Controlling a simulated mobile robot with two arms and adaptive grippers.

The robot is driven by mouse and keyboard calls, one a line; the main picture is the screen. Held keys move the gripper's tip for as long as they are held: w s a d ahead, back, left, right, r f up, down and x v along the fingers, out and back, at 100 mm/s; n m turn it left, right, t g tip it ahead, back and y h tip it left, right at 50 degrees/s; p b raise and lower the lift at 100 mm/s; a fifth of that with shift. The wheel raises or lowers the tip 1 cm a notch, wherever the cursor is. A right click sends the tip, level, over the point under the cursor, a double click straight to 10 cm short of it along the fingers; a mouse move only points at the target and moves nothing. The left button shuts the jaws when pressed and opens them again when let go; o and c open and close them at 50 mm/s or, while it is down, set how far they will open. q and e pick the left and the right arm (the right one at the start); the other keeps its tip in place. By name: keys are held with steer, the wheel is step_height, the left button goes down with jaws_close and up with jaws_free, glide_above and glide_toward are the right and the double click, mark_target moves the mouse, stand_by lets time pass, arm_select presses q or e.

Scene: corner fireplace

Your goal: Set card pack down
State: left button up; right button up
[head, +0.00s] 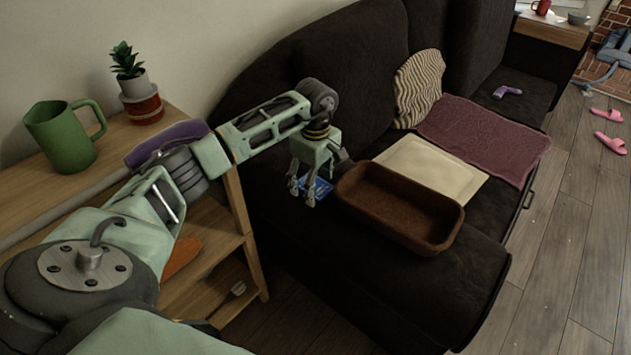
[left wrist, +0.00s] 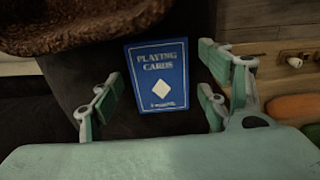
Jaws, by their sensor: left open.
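The card pack (head: 321,186) is blue and partly hidden behind my left gripper (head: 303,194) in the head view. In the left wrist view the card pack (left wrist: 157,75) shows its face with "PLAYING CARDS" and a white diamond. It appears to lie flat on the dark sofa (head: 380,275). My left gripper is open over it, with fingers on both sides of the pack and visible gaps between them and its edges. The exact height of the fingers above the sofa is hard to tell. My right gripper is not in view.
A brown basket (head: 385,222) stands on the sofa close to the pack. A cream cloth (head: 440,168), a maroon cloth (head: 490,140) and a striped cushion (head: 418,88) lie farther along. A wooden shelf (head: 225,243) with a green mug (head: 62,140) and potted plant (head: 140,100) stands at left.

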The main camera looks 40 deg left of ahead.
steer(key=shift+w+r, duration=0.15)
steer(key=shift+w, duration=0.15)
